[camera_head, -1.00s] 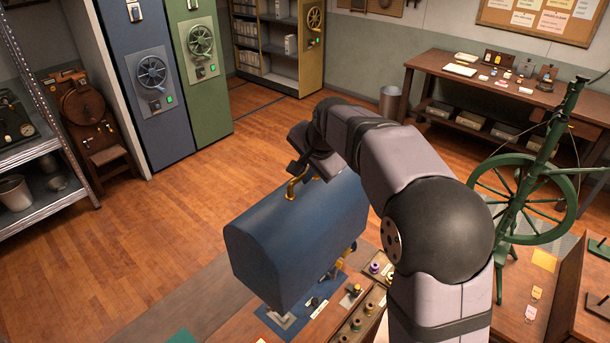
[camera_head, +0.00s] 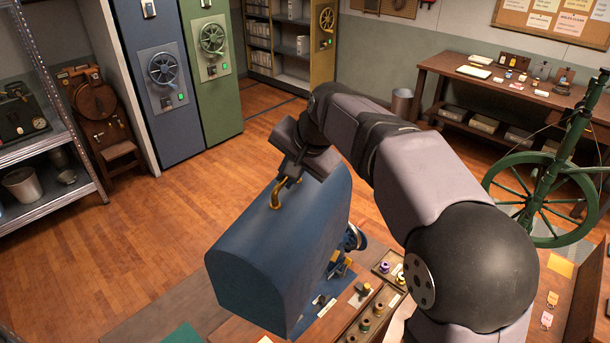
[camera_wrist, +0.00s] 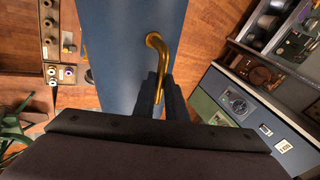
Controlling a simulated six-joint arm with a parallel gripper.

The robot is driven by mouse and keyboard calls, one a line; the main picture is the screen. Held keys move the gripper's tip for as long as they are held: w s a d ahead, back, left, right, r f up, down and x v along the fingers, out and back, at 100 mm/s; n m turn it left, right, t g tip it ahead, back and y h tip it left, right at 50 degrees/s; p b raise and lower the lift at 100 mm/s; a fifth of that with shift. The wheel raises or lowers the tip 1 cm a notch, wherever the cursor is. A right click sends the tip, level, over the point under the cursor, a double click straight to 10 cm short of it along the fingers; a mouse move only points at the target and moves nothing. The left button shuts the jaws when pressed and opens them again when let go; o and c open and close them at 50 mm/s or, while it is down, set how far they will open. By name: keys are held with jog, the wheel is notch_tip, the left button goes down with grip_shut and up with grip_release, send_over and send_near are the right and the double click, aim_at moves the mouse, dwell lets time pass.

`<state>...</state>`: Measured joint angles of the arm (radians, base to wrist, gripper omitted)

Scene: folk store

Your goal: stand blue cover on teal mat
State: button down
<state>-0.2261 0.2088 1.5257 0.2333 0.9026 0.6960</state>
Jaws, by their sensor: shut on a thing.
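The blue cover (camera_head: 262,248) is a large box with a rounded top and a brass handle (camera_head: 276,192). My gripper (camera_head: 288,178) is shut on that handle and holds the cover up, over the near table. In the wrist view, the cover (camera_wrist: 130,50) fills the upper middle, and the brass handle (camera_wrist: 163,62) runs down between my gripper's fingers (camera_wrist: 160,90). The teal mat (camera_head: 183,337) shows only as a small corner at the bottom edge of the head view, to the left of and below the cover.
A blue mat (camera_head: 322,318) with small metal parts lies on the table beside the cover, partly hidden by it. A tray of spools (camera_head: 366,323) stands to its right. A metal shelf (camera_head: 50,150) is at the left. The wooden floor beyond is clear.

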aim_at(277, 186)
jog(key=shift+s+a+r+n+y+b, duration=0.2)
jog(key=shift+s+a+n+y+b, duration=0.4)
jog(key=shift+s+a, duration=0.55)
